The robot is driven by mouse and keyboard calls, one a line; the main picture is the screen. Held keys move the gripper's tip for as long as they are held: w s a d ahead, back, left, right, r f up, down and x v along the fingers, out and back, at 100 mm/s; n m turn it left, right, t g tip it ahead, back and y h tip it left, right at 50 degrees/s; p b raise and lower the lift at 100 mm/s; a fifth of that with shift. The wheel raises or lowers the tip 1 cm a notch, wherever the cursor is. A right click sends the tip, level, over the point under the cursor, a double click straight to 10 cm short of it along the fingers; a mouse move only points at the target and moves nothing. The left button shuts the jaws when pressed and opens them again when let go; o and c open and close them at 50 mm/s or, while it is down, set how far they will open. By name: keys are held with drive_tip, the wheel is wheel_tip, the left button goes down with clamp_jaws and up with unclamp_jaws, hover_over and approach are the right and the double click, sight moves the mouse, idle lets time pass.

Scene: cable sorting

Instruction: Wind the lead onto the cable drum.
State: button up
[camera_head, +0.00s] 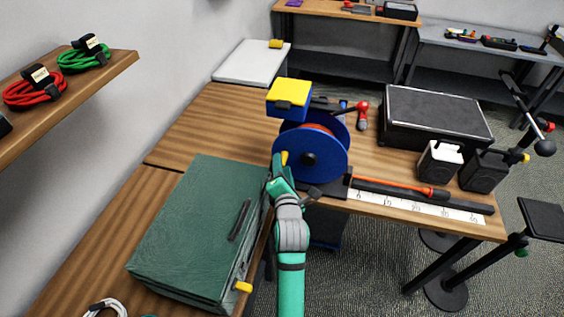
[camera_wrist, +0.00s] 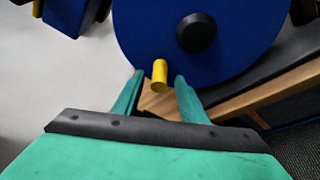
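The blue cable drum (camera_head: 312,150) stands upright on the wooden bench, with orange-red lead (camera_head: 322,128) showing between its flanges. The lead (camera_head: 398,185) also lies as an orange line to the right, along a dark bar. In the wrist view the drum's blue flange (camera_wrist: 245,28) fills the top, with a black hub and a yellow crank handle (camera_wrist: 160,73). My green gripper (camera_wrist: 158,90) has its fingers apart, one on each side of the handle. Gaps show between the fingers and the handle. In the head view my gripper (camera_head: 279,166) is at the drum's lower left.
A green case (camera_head: 200,230) lies left of my arm. A yellow-topped blue box (camera_head: 288,97) stands behind the drum. A black case (camera_head: 435,118) and two small speakers stand at right. A white scale strip (camera_head: 420,205) runs along the front edge. Bare bench lies behind the green case.

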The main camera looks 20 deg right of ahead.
drive_tip(key=shift+x, duration=1.4)
drive_tip(key=shift+a, duration=0.15)
clamp_jaws()
